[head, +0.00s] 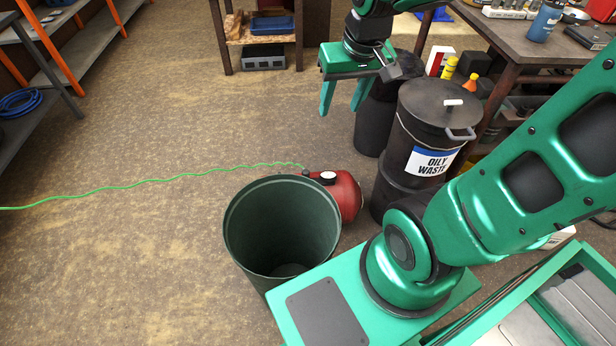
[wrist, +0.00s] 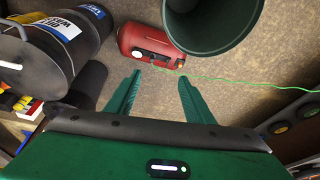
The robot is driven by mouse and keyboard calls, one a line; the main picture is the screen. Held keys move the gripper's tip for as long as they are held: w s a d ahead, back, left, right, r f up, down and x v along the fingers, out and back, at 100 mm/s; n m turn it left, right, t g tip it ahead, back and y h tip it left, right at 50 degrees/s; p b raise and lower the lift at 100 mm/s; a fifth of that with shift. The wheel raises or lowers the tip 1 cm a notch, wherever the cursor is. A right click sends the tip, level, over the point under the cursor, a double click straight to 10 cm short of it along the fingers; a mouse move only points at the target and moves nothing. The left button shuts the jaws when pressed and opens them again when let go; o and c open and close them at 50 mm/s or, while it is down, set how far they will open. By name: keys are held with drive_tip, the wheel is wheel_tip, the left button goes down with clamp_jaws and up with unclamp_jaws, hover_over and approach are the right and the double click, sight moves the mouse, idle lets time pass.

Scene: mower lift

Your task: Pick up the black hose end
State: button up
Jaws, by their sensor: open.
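A thin green hose (head: 150,181) runs across the floor from the left to a red tank (head: 346,194). A small dark piece (head: 305,172), which looks like the black hose end, is where the hose meets the tank; I cannot tell whether it is attached. In the wrist view the hose (wrist: 240,83) reaches the red tank (wrist: 165,30) near its dark top fittings, and the black end is not clear. My gripper (head: 340,110) is open and empty, held high beyond the tank in the head view. Its fingers (wrist: 160,80) point toward the tank in the wrist view.
A dark green open bin (head: 237,225) stands right beside the tank, partly hiding it. A black oily waste can (head: 437,105) stands to the right. A workbench (head: 500,35) is at the upper right, and shelves (head: 70,50) are at the left.

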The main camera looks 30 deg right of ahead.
drive_tip(key=w+a+f+y, duration=0.15)
drive_tip(key=w+a, duration=0.25)
drive_tip(key=w, duration=0.4)
drive_tip(key=m+t+y, duration=0.4)
drive_tip(key=m+y, duration=0.2)
drive_tip(key=m, duration=1.2)
hover_over(306, 176)
drive_tip(key=s+d, duration=0.1)
drive_tip(key=d, duration=0.1)
wheel_tip(306, 176, down, 40)
drive_tip(key=s+d+f+m+t, duration=0.1)
drive_tip(key=s+f+m+t, duration=0.15)
drive_tip(key=f, duration=0.35)
drive_tip(key=s+d+f+m+t+h, duration=0.1)
drive_tip(key=s+f+m, duration=0.1)
drive_tip(key=f+m, duration=0.25)
drive_tip(key=s+d+f+m+t, duration=0.1)
drive_tip(key=s+f+m, duration=0.15)
drive_tip(key=f, duration=0.35)
drive_tip(key=shift+m, duration=0.35)
drive_tip(key=x, duration=1.1)
drive_tip(key=shift+w+d, duration=0.15)
drive_tip(key=shift+d, duration=0.15)
clamp_jaws()
